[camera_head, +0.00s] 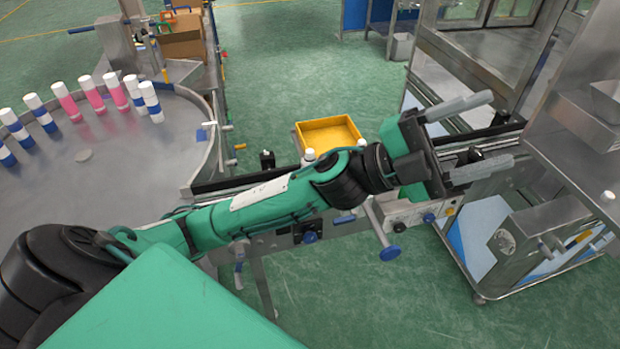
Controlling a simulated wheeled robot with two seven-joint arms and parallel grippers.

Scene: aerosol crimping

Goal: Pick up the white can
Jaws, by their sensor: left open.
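My left gripper (492,134) is open and empty, its two grey fingers pointing right over the end of the conveyor, near the metal machine. A small white object (308,156), perhaps a can's top, shows just behind my left arm at the conveyor; its lower part is hidden. Another small white piece (362,143) shows just above my wrist, too small to tell. Several upright white cans with blue or pink bands stand on the round metal table at the left, such as a white-and-blue can (151,101). They are far from the gripper. My right gripper is out of view.
The round metal table (120,180) has a raised rim. A yellow tray (328,133) lies beyond the conveyor (240,183), which runs under my arm. The metal machine (570,170) stands at the right, with a small white knob-like piece (608,196). Green floor is open at the back.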

